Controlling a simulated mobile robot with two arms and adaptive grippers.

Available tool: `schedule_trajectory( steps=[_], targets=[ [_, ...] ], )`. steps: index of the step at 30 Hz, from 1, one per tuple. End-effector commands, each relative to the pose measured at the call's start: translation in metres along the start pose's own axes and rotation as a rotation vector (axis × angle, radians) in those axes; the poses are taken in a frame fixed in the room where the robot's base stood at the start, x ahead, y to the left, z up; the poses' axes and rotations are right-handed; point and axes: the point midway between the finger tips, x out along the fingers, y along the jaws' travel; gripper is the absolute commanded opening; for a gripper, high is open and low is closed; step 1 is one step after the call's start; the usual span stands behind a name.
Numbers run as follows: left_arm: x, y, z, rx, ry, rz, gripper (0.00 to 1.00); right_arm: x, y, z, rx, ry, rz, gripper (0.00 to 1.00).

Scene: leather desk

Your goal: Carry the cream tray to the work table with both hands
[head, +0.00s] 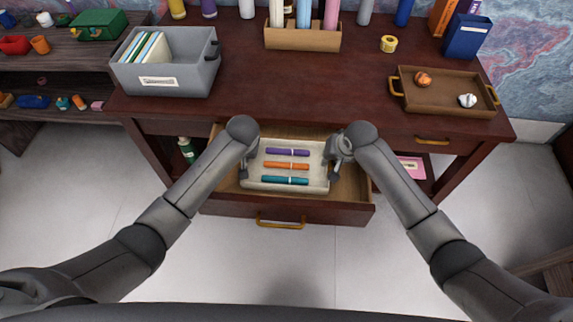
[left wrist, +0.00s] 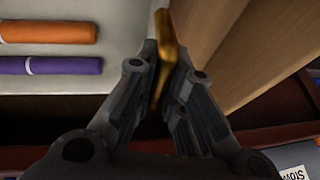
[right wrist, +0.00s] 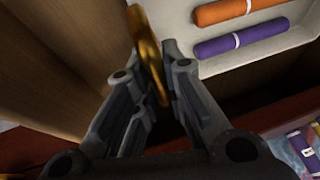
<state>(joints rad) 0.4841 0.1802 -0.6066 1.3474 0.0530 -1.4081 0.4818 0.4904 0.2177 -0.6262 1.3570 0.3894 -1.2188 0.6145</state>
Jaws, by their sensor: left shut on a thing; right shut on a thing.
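The cream tray (head: 286,184) sits inside the open drawer (head: 350,190) of the dark wooden desk. It holds a purple (head: 287,152), an orange (head: 286,166) and a teal marker-like stick (head: 285,181). My left gripper (head: 244,170) is at the tray's left end, shut on its gold handle, which shows in the left wrist view (left wrist: 163,50). My right gripper (head: 334,170) is at the right end, shut on the other gold handle, seen in the right wrist view (right wrist: 150,55). The tray looks level. Whether it touches the drawer floor cannot be told.
The desk top (head: 300,90) has a wide clear middle. A grey bin (head: 180,75) with files stands at its left, a brown tray (head: 445,100) with two crumpled balls at its right. A pen holder (head: 303,38) and yellow tape (head: 388,44) are at the back. A shelf (head: 60,75) stands left.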

Motion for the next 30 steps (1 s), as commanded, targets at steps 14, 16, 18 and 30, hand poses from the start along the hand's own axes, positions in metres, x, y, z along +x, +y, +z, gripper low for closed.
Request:
schedule_trajectory(
  steps=[14, 16, 18, 30],
  targets=[
    [-0.031, -0.007, -0.013, 0.000, 0.001, 0.000, 0.00, -0.031, -0.007, -0.013, 0.000, 0.001, -0.001, 0.00],
    [-0.037, -0.008, -0.015, 0.000, 0.001, 0.000, 0.00, -0.037, -0.008, -0.016, 0.000, 0.001, -0.001, 0.00],
    [-0.041, -0.009, -0.017, 0.000, 0.001, 0.000, 0.00, -0.041, -0.009, -0.018, 0.000, 0.001, 0.000, 0.00],
    [-0.045, -0.010, -0.019, 0.000, 0.001, 0.000, 0.00, -0.045, -0.010, -0.019, 0.000, 0.001, 0.000, 0.00]
  ],
)
